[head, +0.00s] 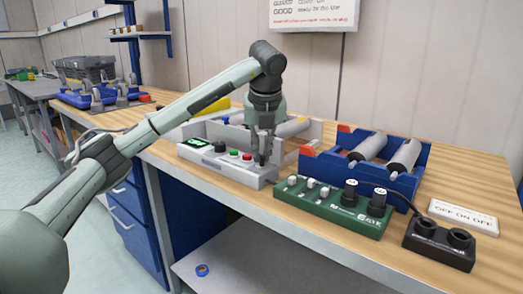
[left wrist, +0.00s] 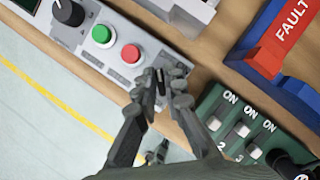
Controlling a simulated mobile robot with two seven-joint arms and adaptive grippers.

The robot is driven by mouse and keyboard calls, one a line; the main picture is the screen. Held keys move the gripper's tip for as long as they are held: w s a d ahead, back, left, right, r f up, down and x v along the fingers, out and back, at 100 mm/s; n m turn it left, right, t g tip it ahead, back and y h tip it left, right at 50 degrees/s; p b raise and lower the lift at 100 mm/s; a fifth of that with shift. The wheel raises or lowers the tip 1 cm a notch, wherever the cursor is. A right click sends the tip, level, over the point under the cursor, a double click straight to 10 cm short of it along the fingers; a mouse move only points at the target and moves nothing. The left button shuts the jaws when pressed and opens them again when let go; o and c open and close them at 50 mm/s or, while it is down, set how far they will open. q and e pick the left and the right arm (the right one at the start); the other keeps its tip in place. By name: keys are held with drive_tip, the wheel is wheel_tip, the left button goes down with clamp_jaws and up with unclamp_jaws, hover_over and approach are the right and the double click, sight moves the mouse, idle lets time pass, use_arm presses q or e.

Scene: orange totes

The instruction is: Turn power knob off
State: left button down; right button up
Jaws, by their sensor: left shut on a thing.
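The grey control box (head: 222,166) stands on the wooden bench, with a green display, a black dial, a red button and a green button. The knob's setting cannot be seen. My right gripper is not in view.
A green switch box (head: 345,222) with several switches stands right of the grey box. A black two-socket block (head: 437,246) and an OFF ON OFF sign (head: 464,216) are further right. A blue tray (head: 420,186) with metal cylinders stands behind.

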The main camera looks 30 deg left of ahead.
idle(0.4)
use_arm(q)
drive_tip(key=c, duration=1.6)
unclamp_jaws()
drive_tip(key=shift+r, duration=0.1)
drive_tip(key=v, duration=1.1)
drive_tip(key=shift+s+d+r, duration=0.1)
drive_tip(key=shift+r, duration=0.25)
